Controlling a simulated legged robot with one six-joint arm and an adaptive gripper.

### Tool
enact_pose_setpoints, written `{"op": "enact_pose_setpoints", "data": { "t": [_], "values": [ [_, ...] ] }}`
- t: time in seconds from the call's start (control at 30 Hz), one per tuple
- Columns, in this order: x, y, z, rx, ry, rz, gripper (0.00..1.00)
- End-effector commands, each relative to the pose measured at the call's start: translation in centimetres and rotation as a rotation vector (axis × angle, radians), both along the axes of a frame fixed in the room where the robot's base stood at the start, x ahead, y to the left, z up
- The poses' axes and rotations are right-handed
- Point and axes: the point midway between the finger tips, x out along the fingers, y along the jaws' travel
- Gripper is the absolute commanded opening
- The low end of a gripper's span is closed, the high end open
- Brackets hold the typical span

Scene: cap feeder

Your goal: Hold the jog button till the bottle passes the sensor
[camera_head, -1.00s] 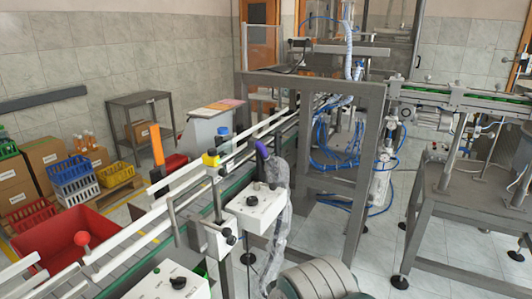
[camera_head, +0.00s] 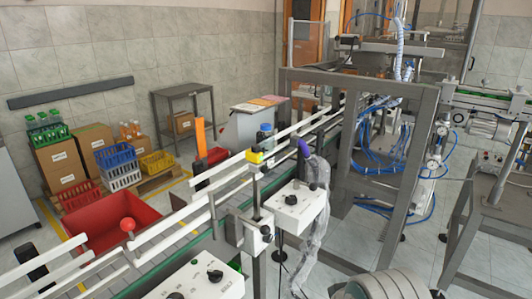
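A white control box (camera_head: 205,280) with black knobs stands at the bottom centre; a small green part (camera_head: 236,263) shows at its right edge. A second white box (camera_head: 297,206) with a black knob is mounted beside the conveyor (camera_head: 180,248). I cannot tell which control is the jog button. A small yellow and black device (camera_head: 256,155), perhaps the sensor, sits at the rail. A blue-topped object (camera_head: 265,131), perhaps the bottle, stands just behind it. My gripper is not in view.
A clear-wrapped, purple-tipped part (camera_head: 318,215) stands by the second box. A steel frame (camera_head: 395,165) stands beyond; red bin (camera_head: 105,228) at left.

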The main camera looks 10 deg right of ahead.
Motion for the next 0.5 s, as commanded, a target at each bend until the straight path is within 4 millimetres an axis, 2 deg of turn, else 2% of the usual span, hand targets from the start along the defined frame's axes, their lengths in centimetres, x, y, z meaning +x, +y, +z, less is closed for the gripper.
{"op": "enact_pose_setpoints", "data": {
  "t": [0.1,0.13,0.17,0.2,0.27,0.3,0.5],
  "values": [
    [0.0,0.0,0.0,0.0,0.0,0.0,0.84],
    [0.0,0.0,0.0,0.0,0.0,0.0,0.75],
    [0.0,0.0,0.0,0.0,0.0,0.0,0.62],
    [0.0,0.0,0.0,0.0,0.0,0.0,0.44],
    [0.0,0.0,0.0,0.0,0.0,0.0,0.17],
    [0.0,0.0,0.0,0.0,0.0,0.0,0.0],
    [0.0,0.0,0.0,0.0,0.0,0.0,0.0]
  ]
}}
